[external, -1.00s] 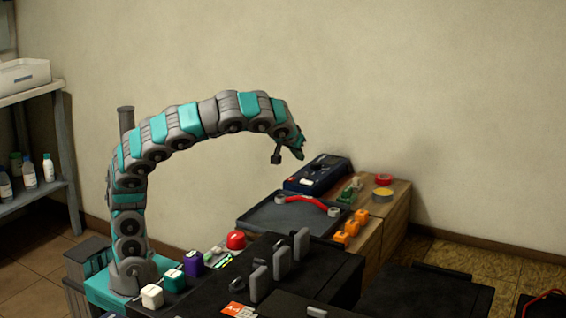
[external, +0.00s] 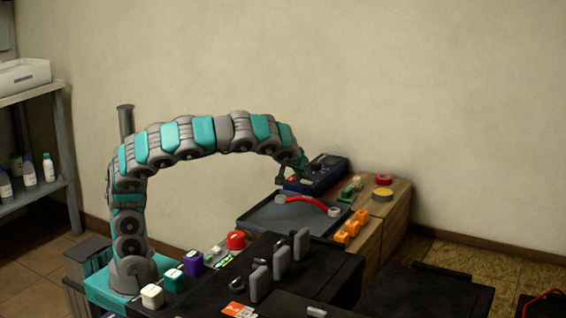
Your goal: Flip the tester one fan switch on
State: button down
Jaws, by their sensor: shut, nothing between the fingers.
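The tester (external: 325,175) is a dark blue box with a dark top panel at the back of the bench, behind the tray. My gripper (external: 303,164) is at the left end of the tester, low over or against its edge. I cannot tell whether it touches. It is shut and empty. The end of my arm hides part of the tester's left side. The fan switch is too small to make out, so its position cannot be read.
A dark tray (external: 270,218) with a red cable (external: 313,202) lies in front of the tester. Green parts (external: 347,194), orange parts (external: 350,228) and tape rolls (external: 383,180) are to the right. Black boxes with upright grey plates (external: 280,262) stand nearer.

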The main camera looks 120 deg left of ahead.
jog(key=shift+s+f+b, duration=0.15)
jog(key=shift+f+b, duration=0.35)
jog(key=shift+b, duration=0.25)
jog(key=shift+r+t, duration=0.2)
jog(key=shift+t, duration=0.1)
jog(key=shift+w+r+p, duration=0.2)
jog(key=shift+w+p, duration=0.2)
jog(key=shift+w, duration=0.4)
jog(key=shift+r, duration=0.1)
